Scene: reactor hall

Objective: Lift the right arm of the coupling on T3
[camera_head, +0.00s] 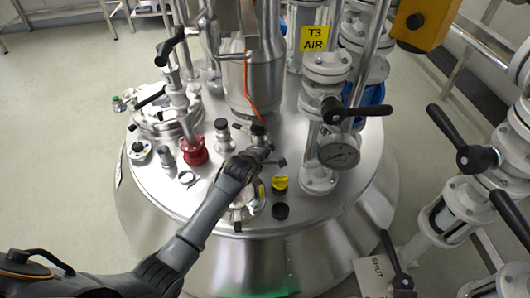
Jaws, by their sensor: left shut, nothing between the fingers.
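The reactor T3 is a large steel vessel with a round lid (325,208); a yellow sign (314,38) reads T3 AIR. My left arm comes in from the lower left. My left gripper (266,150) is shut and empty over the middle of the lid. It is right in front of a small upright fitting with a dark top (258,130), perhaps the coupling, and hides its lower part. I cannot tell whether they touch. Which small dark part is the coupling's right arm is too small to tell. My right gripper is not in view.
A pipe with a black lever valve (345,110) and a gauge (339,155) stands right of my gripper. A red flanged fitting (193,152) is to the left. A yellow cap (280,183) and a black cap (281,211) are close by. More valved pipes (470,195) stand at the right.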

